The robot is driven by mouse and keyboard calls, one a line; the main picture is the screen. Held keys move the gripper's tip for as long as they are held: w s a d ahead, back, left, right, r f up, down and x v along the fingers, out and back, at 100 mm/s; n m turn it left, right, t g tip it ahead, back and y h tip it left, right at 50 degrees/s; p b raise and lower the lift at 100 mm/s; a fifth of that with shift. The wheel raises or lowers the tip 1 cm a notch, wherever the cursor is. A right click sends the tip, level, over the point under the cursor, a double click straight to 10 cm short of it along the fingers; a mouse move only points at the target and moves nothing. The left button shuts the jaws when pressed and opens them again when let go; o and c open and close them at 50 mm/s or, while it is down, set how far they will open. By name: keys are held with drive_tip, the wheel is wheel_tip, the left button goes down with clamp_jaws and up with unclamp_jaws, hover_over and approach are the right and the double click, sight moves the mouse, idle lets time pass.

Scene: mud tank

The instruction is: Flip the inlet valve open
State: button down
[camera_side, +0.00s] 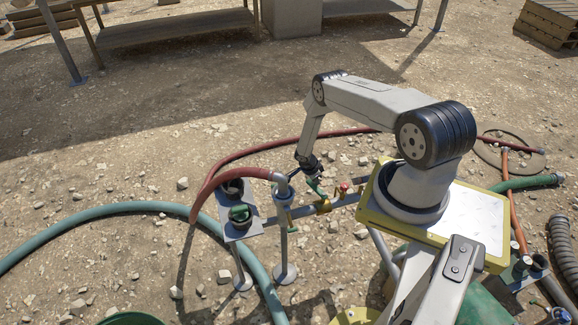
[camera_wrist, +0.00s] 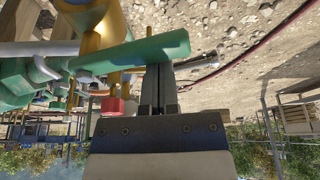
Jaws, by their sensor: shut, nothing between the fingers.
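A brass valve body (camera_side: 323,206) sits on the grey pipe between the hose stand and the yellow-framed base. Its green lever (camera_side: 316,187) rises up and left from the body. In the wrist view the green lever (camera_wrist: 135,53) lies across the picture, with the brass body (camera_wrist: 97,25) at upper left. My gripper (camera_side: 304,168) is just above the lever. In the wrist view my gripper (camera_wrist: 158,68) is shut and empty, its tips at the lever's right part. The lever partly covers the tips, so I cannot tell whether they touch.
A red-handled valve (camera_side: 343,188) sits right of the brass body on the same pipe; its red part (camera_wrist: 112,106) shows left of my fingers. A red hose (camera_side: 240,155) arches to the stand. Stony ground beyond is open.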

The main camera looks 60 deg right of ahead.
drive_tip(key=shift+w+a, duration=0.55)
drive_tip(key=shift+a, duration=0.25)
drive_tip(key=shift+d, duration=0.1)
drive_tip(key=shift+d, duration=1.8)
wheel_tip(320, 180, up, 10)
drive_tip(key=f, duration=0.1)
hover_over(312, 183)
drive_tip(key=shift+r, duration=0.25)
drive_tip(key=shift+s+d, duration=0.1)
drive_tip(key=shift+d, duration=0.1)
